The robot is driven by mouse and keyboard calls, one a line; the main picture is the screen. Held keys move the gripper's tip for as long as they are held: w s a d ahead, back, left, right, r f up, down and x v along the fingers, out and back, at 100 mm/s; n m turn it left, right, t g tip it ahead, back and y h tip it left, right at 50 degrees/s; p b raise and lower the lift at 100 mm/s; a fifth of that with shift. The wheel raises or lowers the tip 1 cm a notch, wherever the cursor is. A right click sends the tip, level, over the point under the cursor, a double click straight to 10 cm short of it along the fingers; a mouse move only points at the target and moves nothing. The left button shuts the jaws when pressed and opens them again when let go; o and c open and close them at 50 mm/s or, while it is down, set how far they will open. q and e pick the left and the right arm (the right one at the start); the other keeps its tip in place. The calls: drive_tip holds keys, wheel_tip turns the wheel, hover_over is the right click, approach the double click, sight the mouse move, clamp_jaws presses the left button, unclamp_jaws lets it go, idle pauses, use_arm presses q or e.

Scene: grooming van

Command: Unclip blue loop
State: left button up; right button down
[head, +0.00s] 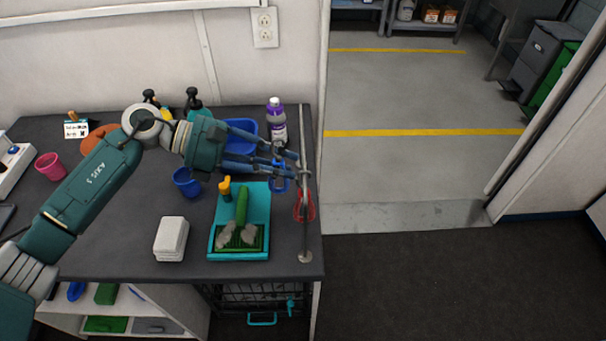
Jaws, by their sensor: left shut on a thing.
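My left arm reaches in from the left over the counter. Its gripper (292,164) is at the upright metal post (305,228) at the counter's right edge, shut on the blue loop (279,184). A red loop (304,212) hangs lower on the same post. My right gripper is out of view.
A teal tray (258,193) with a green brush (242,206) sits left of the post. A purple bottle (276,122), blue bin (244,127), blue cup (187,182) and white stack (171,238) crowd the counter (122,235). Open floor (410,255) lies to the right.

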use_arm(q)
drive_tip(key=shift+a, duration=0.1)
drive_tip(key=b+v, duration=0.1)
drive_tip(key=v, duration=0.1)
drive_tip(key=b+v, duration=0.1)
drive_tip(key=v, duration=0.1)
drive_tip(key=shift+f, duration=0.25)
idle(0.3)
